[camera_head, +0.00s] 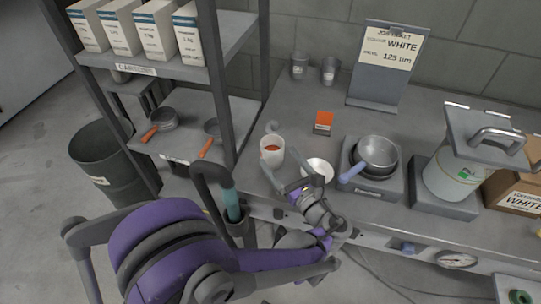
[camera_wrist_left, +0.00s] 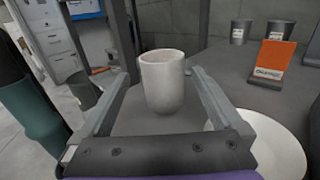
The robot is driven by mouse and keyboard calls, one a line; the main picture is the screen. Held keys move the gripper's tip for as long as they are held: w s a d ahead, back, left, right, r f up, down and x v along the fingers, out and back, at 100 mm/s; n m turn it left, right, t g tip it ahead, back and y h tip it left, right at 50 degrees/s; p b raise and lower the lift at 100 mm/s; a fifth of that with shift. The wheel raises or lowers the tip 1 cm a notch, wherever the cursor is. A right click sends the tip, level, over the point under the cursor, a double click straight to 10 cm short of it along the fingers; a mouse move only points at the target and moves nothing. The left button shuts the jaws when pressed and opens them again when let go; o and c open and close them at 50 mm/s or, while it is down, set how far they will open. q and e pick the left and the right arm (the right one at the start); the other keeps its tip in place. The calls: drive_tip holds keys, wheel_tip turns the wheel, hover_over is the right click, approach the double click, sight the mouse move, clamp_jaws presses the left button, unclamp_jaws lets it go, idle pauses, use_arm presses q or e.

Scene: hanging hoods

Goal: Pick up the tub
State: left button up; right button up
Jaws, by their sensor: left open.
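The tub (camera_head: 272,157) is a small whitish cup with something orange inside, standing upright on the grey counter near its left end. In the left wrist view the tub (camera_wrist_left: 163,82) stands straight ahead, between the lines of the two fingers. My left gripper (camera_head: 284,168) is open and empty, just in front of the tub on the near side. The wrist view shows a finger to either side, and I cannot tell whether either touches it. My right gripper is not in view.
A white plate (camera_head: 318,172) lies close to the right of the gripper. Right of it a pan (camera_head: 377,153) sits on a grey unit. An orange card (camera_head: 323,120) and two grey cups (camera_head: 300,66) stand behind. A shelf post (camera_head: 216,90) rises to the left.

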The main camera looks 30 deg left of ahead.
sight(267, 140)
use_arm(q)
drive_tip(key=x, duration=0.9)
drive_tip(key=shift+w, duration=0.2)
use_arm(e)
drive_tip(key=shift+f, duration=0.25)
use_arm(q)
drive_tip(key=shift+c, duration=0.2)
